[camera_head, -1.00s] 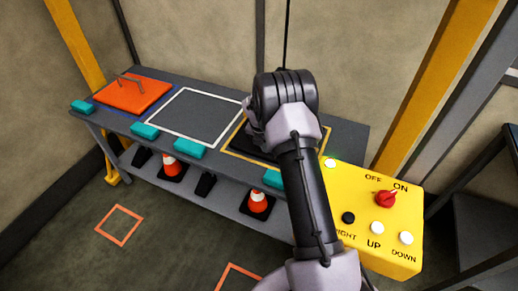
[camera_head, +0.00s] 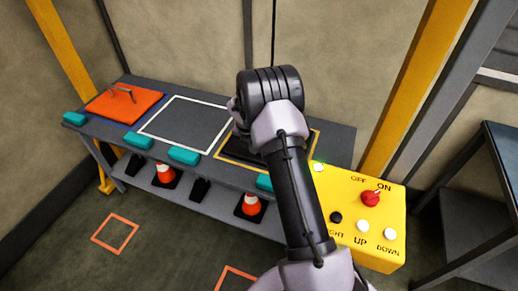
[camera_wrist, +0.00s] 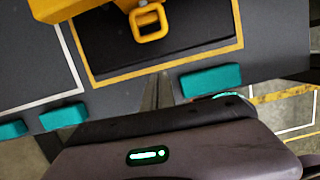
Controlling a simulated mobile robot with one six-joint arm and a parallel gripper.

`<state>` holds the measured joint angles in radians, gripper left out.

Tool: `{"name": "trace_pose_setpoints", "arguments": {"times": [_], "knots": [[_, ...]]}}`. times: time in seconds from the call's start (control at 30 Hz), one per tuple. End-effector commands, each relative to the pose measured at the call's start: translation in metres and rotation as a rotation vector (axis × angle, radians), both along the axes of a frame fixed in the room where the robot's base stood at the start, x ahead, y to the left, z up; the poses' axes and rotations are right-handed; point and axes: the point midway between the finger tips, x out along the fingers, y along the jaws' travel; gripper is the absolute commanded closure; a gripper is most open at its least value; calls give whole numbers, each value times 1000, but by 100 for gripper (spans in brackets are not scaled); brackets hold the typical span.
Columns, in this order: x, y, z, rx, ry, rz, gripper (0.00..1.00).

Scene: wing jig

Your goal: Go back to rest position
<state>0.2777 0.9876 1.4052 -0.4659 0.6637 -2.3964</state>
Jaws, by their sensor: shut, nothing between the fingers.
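My arm rises in the middle of the head view, its wrist above the right part of the grey workbench (camera_head: 335,138). The arm hides my gripper there. In the wrist view my gripper (camera_wrist: 158,78) shows as thin grey fingers, shut with nothing between them, in front of its dark body with a green light. Beyond the fingertips is a dark panel (camera_wrist: 95,45) inside a yellow outlined square. A yellow part with a loop handle (camera_wrist: 150,22) is over it, apart from the fingers; the top edge cuts it off.
An orange plate with a handle (camera_head: 112,104) lies at the bench's left, beside an empty white outlined square (camera_head: 180,122). Teal blocks (camera_head: 183,155) line the front edge. Cones (camera_head: 251,206) stand on the lower shelf. A yellow control box (camera_head: 375,235) stands close right of my arm.

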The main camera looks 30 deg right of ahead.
Motion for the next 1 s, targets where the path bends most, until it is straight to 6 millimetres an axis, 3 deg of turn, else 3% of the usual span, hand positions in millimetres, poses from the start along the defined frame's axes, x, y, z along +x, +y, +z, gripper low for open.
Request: {"name": "trace_pose_setpoints", "arguments": {"times": [0.03, 0.1, 0.37, 0.43, 0.47, 0.57, 0.6, 0.7, 0.8, 0.9, 1.0], "knots": [[-2, 3, 17, 0, 0, 1, 100], [-4, 6, 29, 1, 1, 1, 100], [-8, 10, 43, 2, 2, -1, 100], [-8, 14, 54, 11, -16, -43, 100], [-9, 19, 65, 22, -34, -90, 100], [-27, 50, 134, 107, -146, -392, 100], [-44, 69, 168, 166, -201, -565, 100], [-102, 117, 237, 346, -313, -1021, 100], [-174, 162, 279, 551, -365, -1466, 100], [-245, 198, 293, 748, -346, -1869, 100], [-297, 222, 289, 891, -279, -2177, 100]]}}
